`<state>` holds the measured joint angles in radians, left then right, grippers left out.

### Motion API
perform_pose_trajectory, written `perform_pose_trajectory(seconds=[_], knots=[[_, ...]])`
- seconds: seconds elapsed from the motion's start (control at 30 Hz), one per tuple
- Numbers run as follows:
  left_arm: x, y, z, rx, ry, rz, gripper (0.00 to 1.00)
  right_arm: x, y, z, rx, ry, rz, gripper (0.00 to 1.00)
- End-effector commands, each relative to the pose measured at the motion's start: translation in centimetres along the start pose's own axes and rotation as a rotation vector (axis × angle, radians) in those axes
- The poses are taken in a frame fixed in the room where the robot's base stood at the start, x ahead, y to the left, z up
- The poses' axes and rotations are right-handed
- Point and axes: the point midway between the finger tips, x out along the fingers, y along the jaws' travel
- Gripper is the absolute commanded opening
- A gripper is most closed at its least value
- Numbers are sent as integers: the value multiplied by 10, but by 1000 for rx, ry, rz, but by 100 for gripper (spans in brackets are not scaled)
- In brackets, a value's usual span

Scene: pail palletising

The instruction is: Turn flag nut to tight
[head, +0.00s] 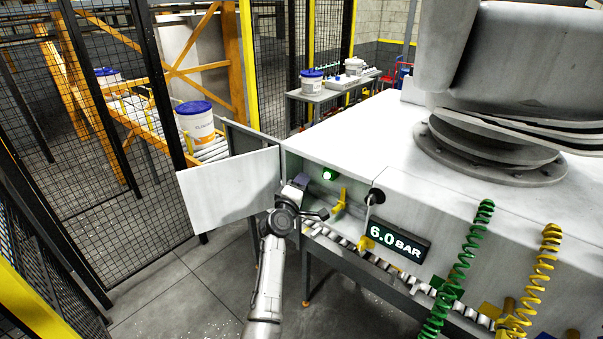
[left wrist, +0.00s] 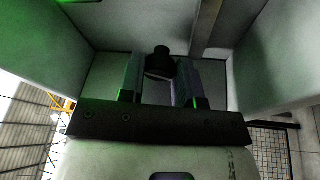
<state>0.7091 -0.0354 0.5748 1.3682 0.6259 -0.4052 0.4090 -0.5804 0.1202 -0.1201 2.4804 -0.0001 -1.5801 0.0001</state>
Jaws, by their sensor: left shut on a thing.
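My left gripper (head: 299,183) reaches into the open cabinet at the front left corner of the white machine. In the left wrist view its two fingers (left wrist: 160,85) stand on either side of a small dark part, shut on what appears to be the flag nut (left wrist: 161,60). A dark round top of this part shows beyond the fingertips, against the cabinet's back wall. The angle of the nut's flag cannot be made out. In the head view the nut is hidden by my wrist and gripper. My right gripper is in neither view.
The open white door (head: 230,190) stands left of my wrist. A green lamp (head: 328,174), yellow handles (head: 340,200) and a 6.0 BAR display (head: 393,243) are to the right. Cabinet walls close in on both sides of the gripper. Coiled hoses (head: 468,250) hang at the right.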

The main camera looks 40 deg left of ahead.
Motion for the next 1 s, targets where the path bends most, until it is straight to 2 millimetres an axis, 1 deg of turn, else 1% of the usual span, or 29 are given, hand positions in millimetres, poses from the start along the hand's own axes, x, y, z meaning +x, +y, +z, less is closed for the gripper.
perform_pose_trajectory(seconds=[0.03,0.2,1.0], knots=[[1,7,0,-47,4,-12,8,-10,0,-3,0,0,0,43],[1,6,0,-201,19,-59,8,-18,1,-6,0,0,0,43],[2,8,-1,-922,85,-286,8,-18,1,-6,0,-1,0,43]])
